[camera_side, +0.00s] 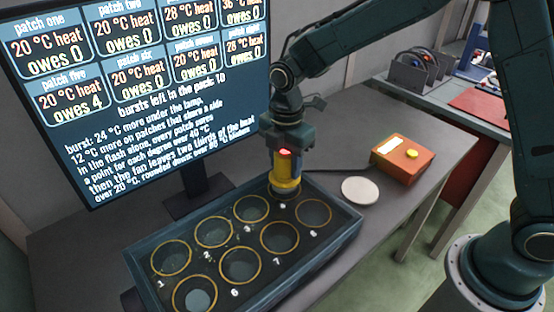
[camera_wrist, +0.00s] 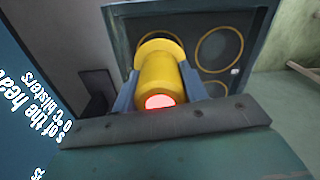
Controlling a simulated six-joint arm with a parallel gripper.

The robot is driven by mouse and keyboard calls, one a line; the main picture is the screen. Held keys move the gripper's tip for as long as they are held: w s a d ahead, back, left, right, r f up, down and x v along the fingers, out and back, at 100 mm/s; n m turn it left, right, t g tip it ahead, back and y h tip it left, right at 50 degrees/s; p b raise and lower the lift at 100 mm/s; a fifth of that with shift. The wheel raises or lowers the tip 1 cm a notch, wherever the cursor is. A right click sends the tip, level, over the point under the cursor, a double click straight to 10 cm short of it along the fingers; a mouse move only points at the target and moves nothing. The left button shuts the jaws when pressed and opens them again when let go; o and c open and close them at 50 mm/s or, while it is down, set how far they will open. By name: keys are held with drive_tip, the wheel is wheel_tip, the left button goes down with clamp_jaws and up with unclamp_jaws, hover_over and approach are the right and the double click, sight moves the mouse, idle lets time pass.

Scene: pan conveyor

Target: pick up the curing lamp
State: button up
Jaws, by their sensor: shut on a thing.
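The lamp is upright at the back right part of the tray with numbered rings (camera_side: 352,232). I cannot tell whether its lower end touches the tray. The ring under it is mostly hidden.
A large screen (camera_side: 150,90) with text stands behind the tray. A white disc (camera_side: 360,190) lies right of the lamp. An orange box (camera_side: 403,160) with a yellow button stands farther right. A dark cable (camera_side: 335,171) runs between lamp and box.

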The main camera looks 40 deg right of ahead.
wheel_tip(320, 180, up, 19)
idle(0.5)
idle(0.5)
drive_tip(key=s+a+n, duration=0.3)
drive_tip(key=a, duration=0.6)
drive_tip(key=s+a+n, duration=0.3)
drive_tip(key=a, duration=0.7)
drive_tip(key=s+a+n, duration=0.3)
drive_tip(key=a, duration=0.6)
drive_tip(key=shift+s+a, duration=0.25)
drive_tip(key=shift+a, duration=0.05)
wheel_tip(320, 180, down, 16)
drive_tip(key=shift+r, duration=0.2)
drive_tip(key=shift+f, duration=0.1)
drive_tip(key=shift+f, duration=2)
